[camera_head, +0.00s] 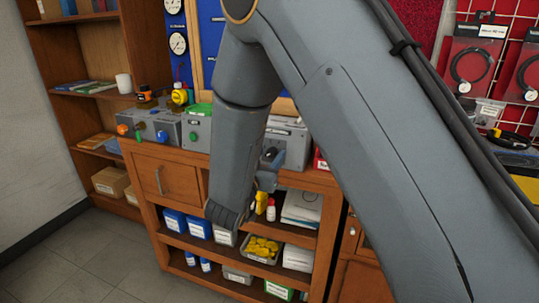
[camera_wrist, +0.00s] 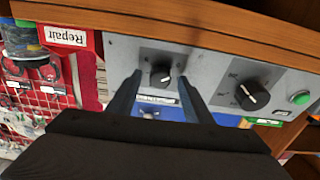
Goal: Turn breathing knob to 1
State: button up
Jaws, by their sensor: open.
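In the wrist view, a grey panel (camera_wrist: 210,60) carries a small black knob (camera_wrist: 161,74) with a white pointer line, and a larger black knob (camera_wrist: 251,95) to its right. Labels are too small to read, so I cannot tell which is the breathing knob. My gripper (camera_wrist: 159,80) is open, with one finger on each side of the small knob in the picture. I cannot tell whether they touch it. In the head view, the grey box (camera_head: 297,145) stands on the bench, partly hidden by my arm; my fingertips cannot be made out clearly there.
A green button (camera_wrist: 300,97) is at the panel's right. A red box marked "Repair" (camera_wrist: 65,37) is at its left. Other grey boxes with coloured knobs (camera_head: 140,125) stand left on the wooden bench. Shelves below hold a bin of yellow parts (camera_head: 262,248).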

jog(key=shift+w+d, duration=0.1)
jog(key=shift+w, duration=0.2)
jog(key=c, duration=1.1)
jog(key=shift+o, duration=0.2)
jog(key=m+h+b, duration=0.1)
jog(key=m, duration=0.4)
jog(key=shift+g, duration=0.4)
jog(key=shift+m+g+h+b, duration=0.3)
jog(key=shift+m, duration=1.25)
jog(key=shift+m+g+h+b, duration=0.3)
jog(key=shift+m, duration=1.25)
